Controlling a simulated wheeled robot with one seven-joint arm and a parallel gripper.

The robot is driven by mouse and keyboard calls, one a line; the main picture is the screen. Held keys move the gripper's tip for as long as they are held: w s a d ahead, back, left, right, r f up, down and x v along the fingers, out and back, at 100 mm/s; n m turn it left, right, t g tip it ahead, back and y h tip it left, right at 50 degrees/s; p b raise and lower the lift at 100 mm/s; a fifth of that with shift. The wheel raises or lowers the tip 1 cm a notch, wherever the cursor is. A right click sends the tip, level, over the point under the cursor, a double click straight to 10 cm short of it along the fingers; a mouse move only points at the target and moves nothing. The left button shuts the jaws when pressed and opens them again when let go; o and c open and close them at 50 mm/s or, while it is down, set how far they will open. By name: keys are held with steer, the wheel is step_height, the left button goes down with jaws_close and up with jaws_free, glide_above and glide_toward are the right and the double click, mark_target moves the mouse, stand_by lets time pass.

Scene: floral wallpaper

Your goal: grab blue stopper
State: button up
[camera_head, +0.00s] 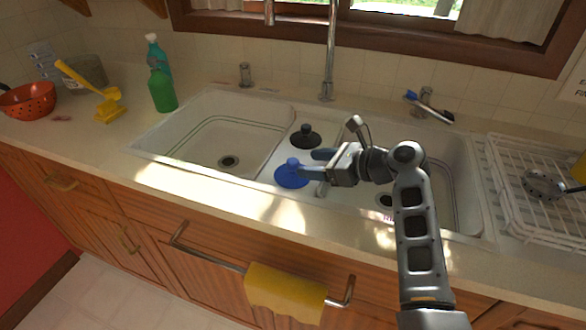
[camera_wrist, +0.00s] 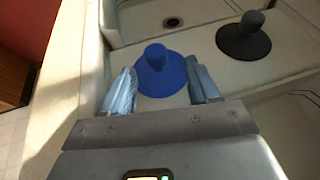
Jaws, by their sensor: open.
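The blue stopper (camera_head: 291,175) is a round disc with a knob on top. It lies on the white sink divider between the two basins, near the front rim. In the wrist view the blue stopper (camera_wrist: 160,72) sits ahead of and between the fingertips, with its knob upright. My gripper (camera_head: 312,164) is open and reaches in from the right at the stopper. In the wrist view the two bluish fingers of my gripper (camera_wrist: 163,85) stand apart, one on each side of the stopper. I cannot tell whether they touch it.
A black stopper (camera_head: 305,137) lies behind the blue one; it also shows in the wrist view (camera_wrist: 244,38). The left basin (camera_head: 215,140) is empty. The faucet (camera_head: 329,60) rises behind. A dish rack (camera_head: 525,190) stands at the right, and a green bottle (camera_head: 161,90) at the back left.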

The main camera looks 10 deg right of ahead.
mark_target(293, 168)
steer(key=shift+w+a+f+m, duration=0.3)
steer(key=shift+a, duration=0.35)
steer(key=x, duration=0.6)
steer(key=shift+w+a+f, duration=0.15)
steer(key=shift+w+a, duration=0.05)
steer(key=shift+a, duration=0.1)
steer(key=c, duration=1)
steer(key=shift+c, duration=0.3)
